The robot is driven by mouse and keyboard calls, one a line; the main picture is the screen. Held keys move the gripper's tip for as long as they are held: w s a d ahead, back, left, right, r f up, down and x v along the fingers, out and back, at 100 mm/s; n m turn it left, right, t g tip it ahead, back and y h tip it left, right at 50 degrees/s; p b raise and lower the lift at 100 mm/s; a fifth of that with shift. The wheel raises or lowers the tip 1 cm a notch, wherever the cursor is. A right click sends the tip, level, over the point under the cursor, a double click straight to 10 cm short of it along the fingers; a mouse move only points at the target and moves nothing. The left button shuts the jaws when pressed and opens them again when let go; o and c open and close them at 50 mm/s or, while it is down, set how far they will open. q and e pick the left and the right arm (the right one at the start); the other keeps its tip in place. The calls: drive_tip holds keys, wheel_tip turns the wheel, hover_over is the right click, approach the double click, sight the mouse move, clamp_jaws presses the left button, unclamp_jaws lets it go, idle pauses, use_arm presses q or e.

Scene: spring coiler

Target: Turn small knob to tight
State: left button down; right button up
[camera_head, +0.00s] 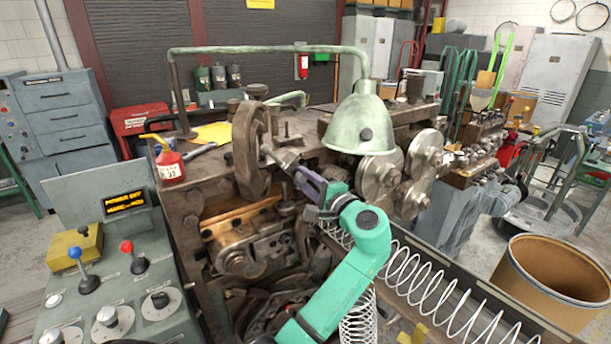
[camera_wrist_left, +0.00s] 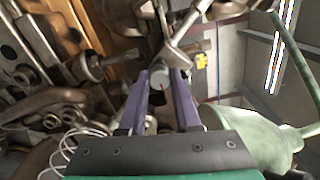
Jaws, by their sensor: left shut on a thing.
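My left gripper (camera_head: 298,172) reaches in on a green arm to the front of the coiling machine (camera_head: 250,232), just right of the large handwheel (camera_head: 248,150). The knob sits between the fingertips, below a metal T-shaped bar (camera_wrist_left: 183,42). In the head view the fingers mostly hide the knob, and I cannot read a tight marking. My right gripper is not in view.
A green lamp shade (camera_head: 359,122) hangs close to the right of my gripper. Coiled springs (camera_head: 440,290) lie in a trough at the lower right. A control panel (camera_head: 120,300) with levers and dials stands at the lower left, and a drum (camera_head: 545,285) stands at the right.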

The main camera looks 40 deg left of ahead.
use_arm(q)
drive_tip(key=shift+m, duration=0.3)
drive_tip(key=c, duration=0.6)
unclamp_jaws()
drive_tip(key=shift+d+f, duration=0.1)
drive_tip(key=shift+d, duration=0.1)
drive_tip(key=b+v, duration=0.6)
drive_tip(key=v, duration=0.8)
